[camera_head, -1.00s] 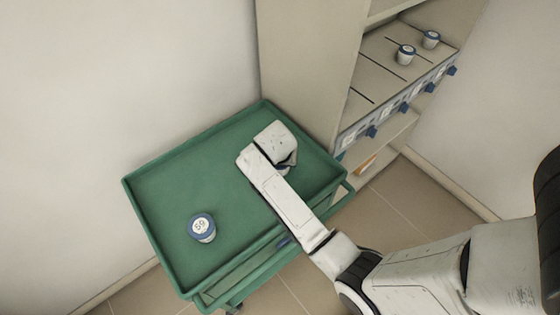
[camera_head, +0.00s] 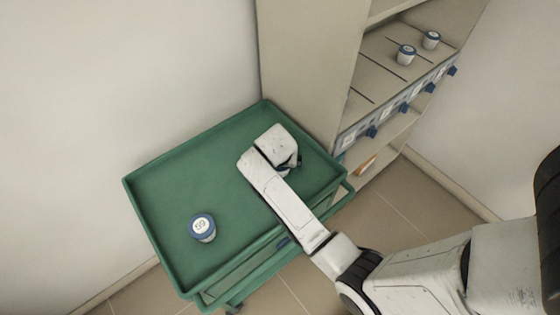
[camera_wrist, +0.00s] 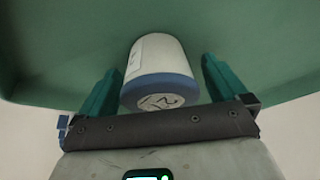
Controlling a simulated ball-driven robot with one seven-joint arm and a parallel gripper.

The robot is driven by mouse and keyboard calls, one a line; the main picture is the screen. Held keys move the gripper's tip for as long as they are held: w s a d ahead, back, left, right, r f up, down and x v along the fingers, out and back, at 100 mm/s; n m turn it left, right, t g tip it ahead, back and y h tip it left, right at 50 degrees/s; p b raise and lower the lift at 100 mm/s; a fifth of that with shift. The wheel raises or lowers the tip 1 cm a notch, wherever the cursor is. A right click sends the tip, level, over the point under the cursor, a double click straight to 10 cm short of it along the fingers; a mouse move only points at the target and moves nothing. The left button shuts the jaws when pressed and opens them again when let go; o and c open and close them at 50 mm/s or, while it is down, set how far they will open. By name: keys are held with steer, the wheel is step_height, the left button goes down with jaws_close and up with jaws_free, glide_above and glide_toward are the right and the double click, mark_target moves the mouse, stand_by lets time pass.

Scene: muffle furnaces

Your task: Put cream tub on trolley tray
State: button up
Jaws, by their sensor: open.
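A white tub with a blue lid (camera_wrist: 160,80) is between the two teal fingers of my gripper (camera_wrist: 162,72) in the wrist view. The fingers are open, with a gap visible on each side of the tub. The green trolley tray (camera_head: 165,190) lies beneath my wrist in the head view, and its green surface fills the background of the wrist view. In the head view my wrist covers most of this tub and the fingers. A second white tub with a blue lid (camera_head: 202,228), marked with what looks like 59, stands upright on the tray's left part.
Two more blue-lidded tubs (camera_head: 405,54) (camera_head: 431,40) stand on a shelf (camera_head: 378,78) of the beige cabinet at the upper right. Blue knobs line the shelf's front edge. The tray has a raised rim, and its upper left is clear. A wall stands behind it.

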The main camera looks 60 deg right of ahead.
steer(key=v, duration=1.2)
steer(key=s+a+f+n+y, duration=0.1)
steer(key=s+a+f+n, duration=0.1)
steer(key=s, duration=0.4)
steer(key=s+a+f+n+y, duration=0.1)
steer(key=s+a+f+n, duration=0.1)
steer(key=s+a+n, duration=0.2)
steer(key=s+a+f+n+g+y, duration=0.1)
steer(key=s+a+n, duration=0.3)
steer(key=s, duration=0.4)
steer(key=shift+f+n+y, duration=0.3)
steer(key=shift+f+n, duration=0.5)
steer(key=shift+f, duration=0.1)
